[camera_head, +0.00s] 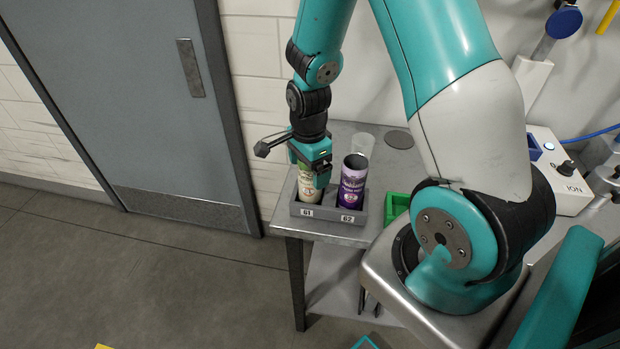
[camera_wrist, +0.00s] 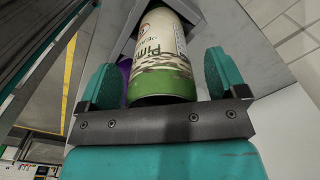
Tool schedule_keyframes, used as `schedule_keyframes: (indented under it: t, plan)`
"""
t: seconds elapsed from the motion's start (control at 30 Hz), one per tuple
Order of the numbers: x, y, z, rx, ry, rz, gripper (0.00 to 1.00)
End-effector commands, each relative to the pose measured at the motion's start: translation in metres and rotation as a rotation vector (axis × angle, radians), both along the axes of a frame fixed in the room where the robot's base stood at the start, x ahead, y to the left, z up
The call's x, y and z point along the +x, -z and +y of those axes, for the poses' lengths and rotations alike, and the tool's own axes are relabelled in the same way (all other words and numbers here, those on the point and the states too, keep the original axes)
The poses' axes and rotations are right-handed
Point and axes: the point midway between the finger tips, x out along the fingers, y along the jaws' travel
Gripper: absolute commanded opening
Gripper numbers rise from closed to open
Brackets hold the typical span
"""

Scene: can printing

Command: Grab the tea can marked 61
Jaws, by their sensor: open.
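The tea can marked 61 (camera_head: 310,197) is cream and green and stands in the left slot of a grey holder (camera_head: 328,213) with labels 61 and 62. My gripper (camera_head: 317,172) is above the can and hides part of it in the head view. In the wrist view the can (camera_wrist: 163,50) lies between the two teal fingers of my gripper (camera_wrist: 162,82), with gaps visible at its sides. The gripper is open. A purple can (camera_head: 351,182) stands in the right slot marked 62; a sliver of purple shows behind the left finger in the wrist view.
The holder sits on a small metal table (camera_head: 347,236). A clear cup (camera_head: 362,144) and a dark round disc (camera_head: 399,139) are behind it. A green tray (camera_head: 396,206) is to the right. A grey door (camera_head: 130,100) is at left.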

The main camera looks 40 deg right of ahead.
Motion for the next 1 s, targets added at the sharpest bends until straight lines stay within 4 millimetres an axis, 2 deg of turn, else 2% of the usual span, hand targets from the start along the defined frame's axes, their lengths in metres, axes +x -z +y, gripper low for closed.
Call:
schedule_keyframes:
  t: [0.1, 0.13, 0.33, 0.77, 0.87, 1.0]
  plan:
    - [0.000, 0.000, 0.000, 0.000, 0.000, -0.001, 0.91]
    - [0.000, 0.000, 0.000, 0.000, 0.000, -0.001, 0.86]
    - [0.000, 0.000, 0.000, 0.000, -0.001, 0.000, 0.40]
    - [0.001, -0.006, 0.000, 0.000, -0.001, -0.003, 0.38]
    - [0.001, -0.016, 0.000, 0.000, 0.000, -0.004, 0.38]
    - [0.002, -0.038, 0.000, -0.001, 0.000, -0.008, 0.38]
